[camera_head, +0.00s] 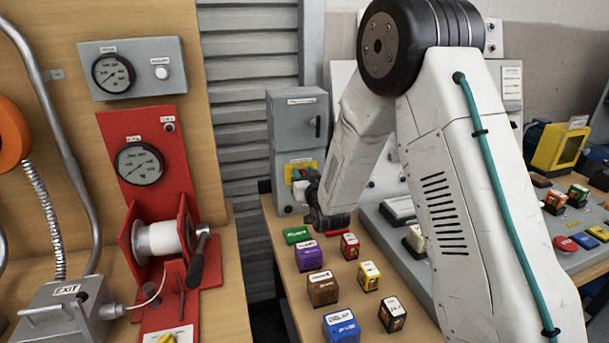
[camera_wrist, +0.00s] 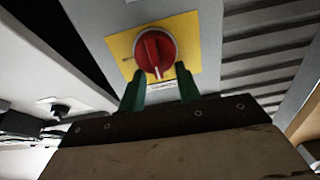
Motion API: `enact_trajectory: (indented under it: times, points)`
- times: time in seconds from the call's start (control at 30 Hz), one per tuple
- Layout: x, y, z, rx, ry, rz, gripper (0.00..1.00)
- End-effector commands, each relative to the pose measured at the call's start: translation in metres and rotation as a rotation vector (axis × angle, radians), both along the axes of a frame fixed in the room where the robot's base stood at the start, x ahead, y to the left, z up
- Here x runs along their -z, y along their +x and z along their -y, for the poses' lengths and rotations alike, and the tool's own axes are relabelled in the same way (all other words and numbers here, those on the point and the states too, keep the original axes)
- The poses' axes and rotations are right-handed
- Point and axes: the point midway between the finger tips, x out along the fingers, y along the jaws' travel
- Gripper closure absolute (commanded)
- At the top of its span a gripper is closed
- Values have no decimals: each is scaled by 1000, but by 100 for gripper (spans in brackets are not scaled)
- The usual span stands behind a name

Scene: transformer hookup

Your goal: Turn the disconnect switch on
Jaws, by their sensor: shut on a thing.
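The disconnect switch is a round red rotary knob (camera_wrist: 154,48) on a yellow plate (camera_wrist: 187,37), set on a grey panel, in the wrist view. Its raised grip bar runs roughly up and down in that view, with a pale mark at the lower end. My gripper (camera_wrist: 161,73) has its two green fingers on either side of the bar's lower end, shut on the knob. A small label below the knob is unreadable. In the head view the yellow plate (camera_head: 289,172) shows on the grey cabinet (camera_head: 296,136); my gripper and wrist cover most of the knob.
Several coloured blocks, including a purple one (camera_head: 308,256) and a blue one (camera_head: 341,325), stand on the wooden bench below my arm. A red winch stand (camera_head: 146,181) is at left. A grey sloped panel (camera_head: 447,262) lies behind my arm at right.

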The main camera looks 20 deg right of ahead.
Motion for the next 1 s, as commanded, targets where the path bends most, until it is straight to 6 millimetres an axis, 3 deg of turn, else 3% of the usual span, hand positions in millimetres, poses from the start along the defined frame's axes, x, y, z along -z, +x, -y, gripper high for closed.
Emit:
enact_trajectory:
  times: [0.27,1.0]
  points:
    - [6,-2,4,0,153,-13,89]
    - [16,-3,15,1,847,-20,89]
